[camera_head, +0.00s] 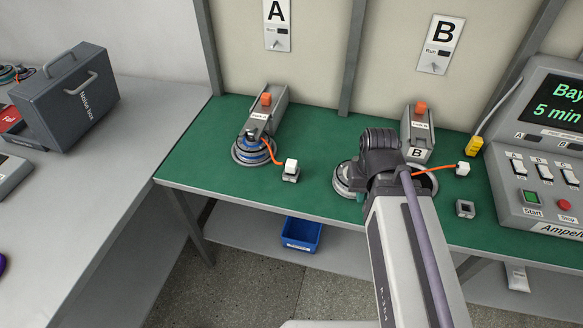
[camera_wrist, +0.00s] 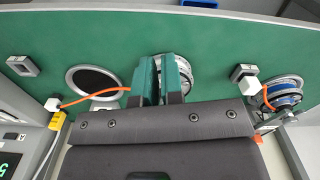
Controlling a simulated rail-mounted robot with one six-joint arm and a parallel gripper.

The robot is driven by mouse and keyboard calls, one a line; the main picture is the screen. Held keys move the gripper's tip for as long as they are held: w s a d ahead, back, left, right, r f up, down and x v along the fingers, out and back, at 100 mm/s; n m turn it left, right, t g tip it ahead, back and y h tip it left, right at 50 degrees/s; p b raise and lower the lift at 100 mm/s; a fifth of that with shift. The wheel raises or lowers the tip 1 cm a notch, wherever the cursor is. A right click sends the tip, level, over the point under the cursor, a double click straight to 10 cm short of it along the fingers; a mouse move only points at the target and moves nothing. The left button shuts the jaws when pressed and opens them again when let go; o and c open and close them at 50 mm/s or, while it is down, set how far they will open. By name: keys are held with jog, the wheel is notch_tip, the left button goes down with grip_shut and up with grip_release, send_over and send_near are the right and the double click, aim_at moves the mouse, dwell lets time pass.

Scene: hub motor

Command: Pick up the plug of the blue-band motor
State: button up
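The blue-band motor (camera_head: 254,149) sits on the green bench at station A, at the left in the head view. It also shows at the right edge of the wrist view (camera_wrist: 286,97). Its orange cable runs to a white plug (camera_head: 291,166), which sits on a small grey holder (camera_head: 290,177). In the wrist view the white plug (camera_wrist: 250,87) is right of my fingers, clear of them. My gripper (camera_wrist: 160,77) has teal fingers with a narrow gap between them and seems empty. It is over a silver motor (camera_wrist: 187,78), partly hidden behind the fingers.
At station B, a second orange cable ends in a white plug (camera_head: 463,168), near a yellow connector (camera_head: 474,146) and an empty holder (camera_head: 465,208). A dark-centred ring (camera_wrist: 94,82) lies beside the silver motor. The tester (camera_head: 540,150) bounds the right.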

jog(key=o, duration=1.1)
jog(key=shift+c, duration=0.2)
jog(key=m, duration=1.4)
send_over(291, 162)
jog(key=shift+s, duration=0.2)
jog(key=m, duration=0.3)
jog(key=shift+w+m, duration=0.3)
jog(key=shift+m, duration=0.1)
jog(key=m, duration=0.2)
jog(key=shift+s+d+r+m, duration=0.1)
jog(key=shift+s+m, duration=0.1)
jog(key=shift+m, duration=0.2)
notch_tip(291, 162, down, 11)
jog(key=b, duration=1.1)
jog(key=shift+r, duration=0.1)
jog(key=c, duration=1.2)
